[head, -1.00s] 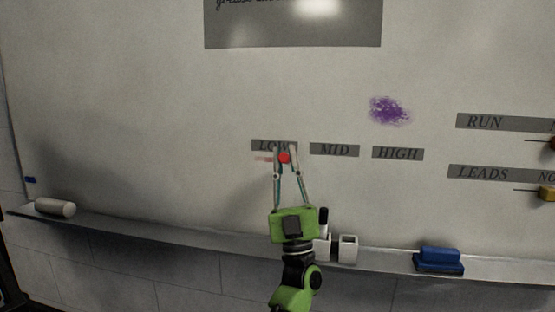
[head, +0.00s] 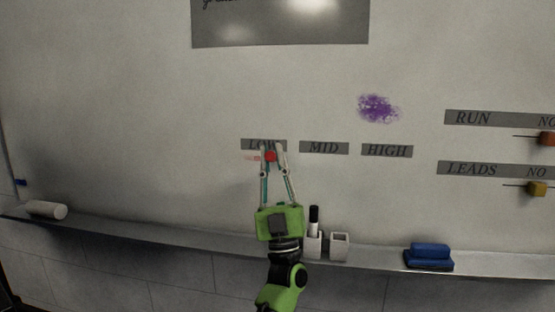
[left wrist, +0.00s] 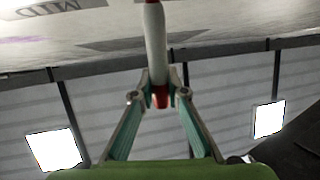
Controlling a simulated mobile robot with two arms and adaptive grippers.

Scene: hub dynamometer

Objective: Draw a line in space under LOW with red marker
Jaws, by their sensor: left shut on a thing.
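My left gripper (head: 271,154) is at the whiteboard, just below the LOW label (head: 263,145), and partly covers it. It is shut on the red marker (head: 270,157), whose red end faces the head camera. In the left wrist view the marker (left wrist: 155,45) shows a white body and a red end between the fingertips (left wrist: 160,92), with its far end toward the board. A faint red line (head: 252,157) shows on the board under LOW, left of the fingertips. Whether the marker tip touches the board is hidden. My right gripper is not in view.
The MID (head: 324,147) and HIGH (head: 387,151) labels are to the right, with a purple scribble (head: 379,108) above. The ledge (head: 150,234) below holds a white cylinder (head: 47,209), a holder (head: 339,246) with a black-capped marker (head: 314,219) beside it, and a blue eraser (head: 429,256).

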